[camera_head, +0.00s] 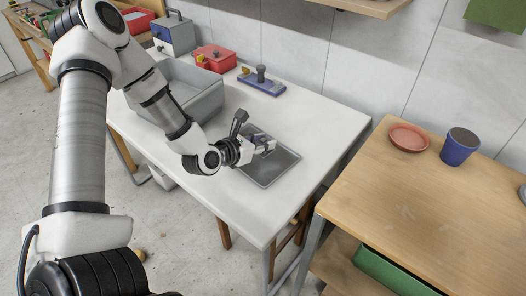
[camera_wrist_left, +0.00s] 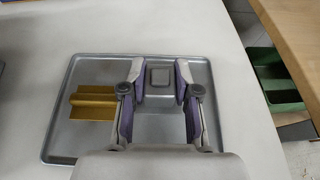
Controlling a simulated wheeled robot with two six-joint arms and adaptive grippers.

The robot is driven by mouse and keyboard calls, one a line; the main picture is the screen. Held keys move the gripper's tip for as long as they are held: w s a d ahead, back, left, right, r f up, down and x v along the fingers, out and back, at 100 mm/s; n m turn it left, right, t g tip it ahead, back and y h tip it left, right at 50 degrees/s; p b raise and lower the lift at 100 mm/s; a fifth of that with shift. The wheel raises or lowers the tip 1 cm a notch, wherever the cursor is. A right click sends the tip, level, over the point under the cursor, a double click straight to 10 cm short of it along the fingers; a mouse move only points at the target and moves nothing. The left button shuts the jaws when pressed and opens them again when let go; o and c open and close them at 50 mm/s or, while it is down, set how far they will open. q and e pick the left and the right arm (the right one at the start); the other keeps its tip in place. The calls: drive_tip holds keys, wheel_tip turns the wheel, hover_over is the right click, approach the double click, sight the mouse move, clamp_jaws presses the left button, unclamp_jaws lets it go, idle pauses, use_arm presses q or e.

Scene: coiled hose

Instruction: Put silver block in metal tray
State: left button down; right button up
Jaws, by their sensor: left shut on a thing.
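My left gripper (camera_head: 264,146) is over the metal tray (camera_head: 283,168), a shallow grey tray on the white table. In the left wrist view, the gripper (camera_wrist_left: 160,78) is shut on the silver block (camera_wrist_left: 160,76), a small grey block with a rounded square top, held between the fingertips. The metal tray (camera_wrist_left: 90,146) lies beneath it; I cannot tell whether the block touches the tray floor. A gold block (camera_wrist_left: 92,103) lies in the tray's left part, beside the gripper. My right gripper is not in view.
A grey bin (camera_head: 205,105), a red box (camera_head: 214,58) and a blue tool (camera_head: 262,82) stand farther back on the white table (camera_head: 310,115). A wooden table (camera_head: 420,215) to the right carries a red dish (camera_head: 408,138) and a blue cup (camera_head: 459,148).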

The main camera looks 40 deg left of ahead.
use_arm(q)
wheel_tip(320, 180, down, 3)
drive_tip(key=shift+f, duration=0.15)
drive_tip(key=shift+f+b, duration=0.15)
drive_tip(key=shift+b, duration=0.15)
drive_tip(key=c, duration=0.8)
unclamp_jaws()
drive_tip(key=shift+d, duration=0.1)
drive_tip(key=shift+c, duration=0.2)
